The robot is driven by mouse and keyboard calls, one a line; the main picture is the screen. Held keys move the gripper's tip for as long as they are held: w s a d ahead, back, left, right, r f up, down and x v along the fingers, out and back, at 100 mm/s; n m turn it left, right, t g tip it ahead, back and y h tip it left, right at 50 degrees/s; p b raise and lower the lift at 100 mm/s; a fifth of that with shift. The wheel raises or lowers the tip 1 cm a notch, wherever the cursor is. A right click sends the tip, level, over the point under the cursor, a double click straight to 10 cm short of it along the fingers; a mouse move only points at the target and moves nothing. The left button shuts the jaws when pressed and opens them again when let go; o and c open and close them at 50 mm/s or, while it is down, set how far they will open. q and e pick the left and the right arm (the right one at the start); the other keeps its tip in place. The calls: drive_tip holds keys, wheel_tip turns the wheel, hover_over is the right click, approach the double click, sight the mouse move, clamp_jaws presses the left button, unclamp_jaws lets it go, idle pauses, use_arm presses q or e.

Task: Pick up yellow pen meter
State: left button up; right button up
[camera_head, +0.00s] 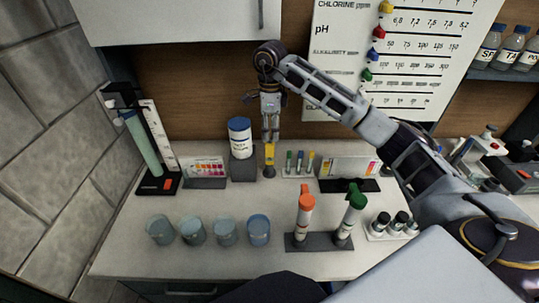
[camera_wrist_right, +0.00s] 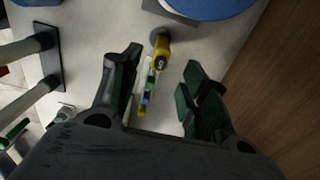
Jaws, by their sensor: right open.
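The yellow pen meter (camera_head: 270,154) stands upright on a small dark round base at the back of the white counter, right of the white tub. My right gripper (camera_head: 270,137) points down just above it. In the right wrist view the yellow pen meter (camera_wrist_right: 161,49) shows beyond the gap between the open fingertips of my right gripper (camera_wrist_right: 157,72). Nothing is held, and I cannot tell whether a finger touches the pen. My left gripper is out of view.
A blue-lidded tub (camera_head: 240,137) stands on a grey block close left of the pen. A rack of small coloured vials (camera_head: 299,163) is close right. Several cups (camera_head: 194,232) and orange and green bottles (camera_head: 305,212) stand in front. Bare counter lies between.

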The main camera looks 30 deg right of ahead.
sight(270, 140)
drive_tip(key=shift+f, duration=0.65)
drive_tip(key=shift+f, duration=0.1)
drive_tip(key=shift+f+p, duration=0.55)
drive_tip(key=shift+f, duration=1.95)
clamp_jaws()
drive_tip(key=shift+r, duration=0.1)
